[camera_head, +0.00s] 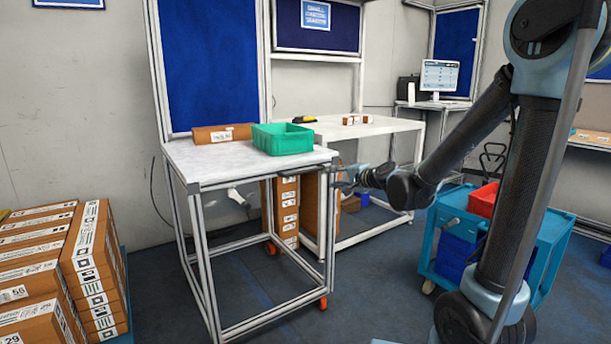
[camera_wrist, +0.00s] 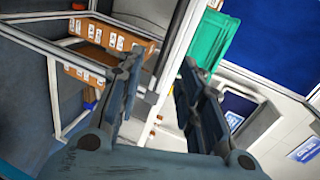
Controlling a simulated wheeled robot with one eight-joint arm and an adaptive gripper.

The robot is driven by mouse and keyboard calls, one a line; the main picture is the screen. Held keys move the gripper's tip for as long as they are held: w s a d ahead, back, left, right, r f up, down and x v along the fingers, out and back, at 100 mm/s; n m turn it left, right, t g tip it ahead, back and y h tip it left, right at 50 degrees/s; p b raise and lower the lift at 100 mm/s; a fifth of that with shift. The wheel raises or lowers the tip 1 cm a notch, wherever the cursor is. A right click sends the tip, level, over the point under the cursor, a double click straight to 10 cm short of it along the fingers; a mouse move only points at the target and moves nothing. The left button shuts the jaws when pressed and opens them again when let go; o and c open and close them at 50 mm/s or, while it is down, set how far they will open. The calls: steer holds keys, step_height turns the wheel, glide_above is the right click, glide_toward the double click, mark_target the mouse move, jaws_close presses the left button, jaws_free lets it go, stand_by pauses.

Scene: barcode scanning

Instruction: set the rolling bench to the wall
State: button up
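The rolling bench (camera_head: 225,165) has a pale top, a metal frame and orange casters. It stands at centre left in the head view, in front of a blue panel (camera_head: 208,62) at the wall. A green bin (camera_head: 283,139) and a brown box (camera_head: 222,134) rest on it. My gripper (camera_head: 346,181) is at the bench's right front corner, just below top height. In the wrist view my gripper (camera_wrist: 160,62) has its fingers apart, with a metal frame bar (camera_wrist: 170,65) showing between them. I cannot tell whether the fingers touch it. The green bin also shows there (camera_wrist: 212,38).
A second table (camera_head: 375,127) stands behind the bench to the right, with brown cartons (camera_head: 287,212) nearby. A blue cart (camera_head: 545,240) with a red bin (camera_head: 483,199) stands at right.

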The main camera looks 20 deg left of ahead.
mark_target(307, 172)
steer(key=shift+m+t+y, duration=0.3)
steer(key=shift+m+t, duration=0.1)
steer(key=shift+m, duration=0.2)
steer(key=x, duration=1.9)
steer(key=shift+a+r, duration=0.15)
steer(key=shift+a, duration=0.4)
jaws_close()
